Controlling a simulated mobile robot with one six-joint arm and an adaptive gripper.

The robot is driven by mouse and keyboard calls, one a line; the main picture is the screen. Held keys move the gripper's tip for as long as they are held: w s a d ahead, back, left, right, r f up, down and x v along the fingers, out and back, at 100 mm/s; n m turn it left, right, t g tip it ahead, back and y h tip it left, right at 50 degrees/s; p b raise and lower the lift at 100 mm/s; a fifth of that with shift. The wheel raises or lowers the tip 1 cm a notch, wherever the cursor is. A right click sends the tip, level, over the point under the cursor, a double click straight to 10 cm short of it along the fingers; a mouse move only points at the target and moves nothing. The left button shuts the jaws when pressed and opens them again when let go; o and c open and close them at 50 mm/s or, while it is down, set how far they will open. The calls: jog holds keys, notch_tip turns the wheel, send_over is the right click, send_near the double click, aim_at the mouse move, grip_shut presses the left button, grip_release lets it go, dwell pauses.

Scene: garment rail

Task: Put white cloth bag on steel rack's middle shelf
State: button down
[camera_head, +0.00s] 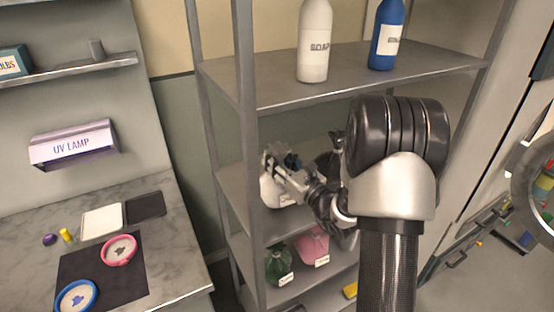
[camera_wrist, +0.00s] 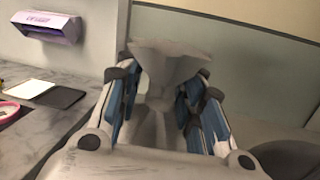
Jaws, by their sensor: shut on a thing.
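The white cloth bag (camera_head: 270,192) is at the left front of the steel rack, at the level of the middle shelf (camera_head: 235,183). My gripper (camera_head: 280,167) is shut on the bag's gathered top. In the wrist view the bag's pale flared neck (camera_wrist: 168,65) stands up between the two fingers of my gripper (camera_wrist: 163,105). My arm reaches in from the right and covers much of the middle shelf. I cannot tell whether the bag's base touches the shelf.
The top shelf (camera_head: 370,75) holds a white bottle (camera_head: 314,45) and a blue bottle (camera_head: 386,35). A green bag (camera_head: 279,265) and a pink bag (camera_head: 312,245) sit on the shelf below. A rack post (camera_head: 245,120) stands close to the gripper. A marble counter (camera_head: 180,245) is at left.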

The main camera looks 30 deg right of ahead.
jog(key=c, duration=1.1)
grip_release()
jog(key=shift+o, duration=0.2)
jog(key=shift+r, duration=0.15)
jog(key=p+v, duration=0.1)
jog(key=v, duration=1.1)
jog(key=shift+p, duration=0.35)
jog(key=shift+s, duration=0.15)
